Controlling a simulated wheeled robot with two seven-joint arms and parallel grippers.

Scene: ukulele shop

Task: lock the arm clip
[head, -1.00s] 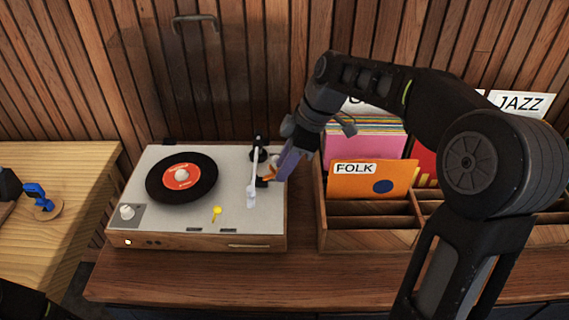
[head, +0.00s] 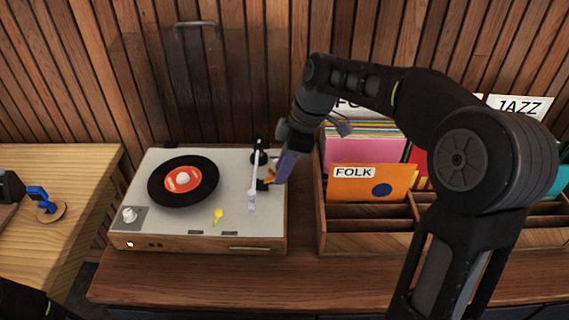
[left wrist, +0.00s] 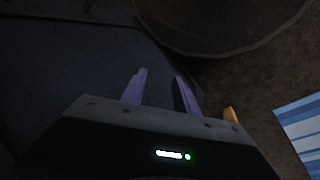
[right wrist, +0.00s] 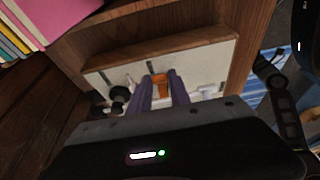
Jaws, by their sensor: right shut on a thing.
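The turntable (head: 225,229) stands on the wooden counter with a black record (head: 184,196) on its platter. The white tonearm (head: 254,184) lies along the right side of its deck. The small orange arm clip (head: 267,182) is beside the tonearm, partly hidden by my right gripper (head: 273,178). In the right wrist view the orange clip (right wrist: 160,84) shows between the purple fingers of my right gripper (right wrist: 160,78), which are shut on it. Whether the clip is closed over the tonearm cannot be told. My left gripper (left wrist: 159,82) is open and empty, away from the turntable.
A divided wooden record crate (head: 365,240) with FOLK and JAZZ cards stands close to the turntable's right. A blue item (head: 40,198) sits on the left table (head: 75,170). The counter's front is clear.

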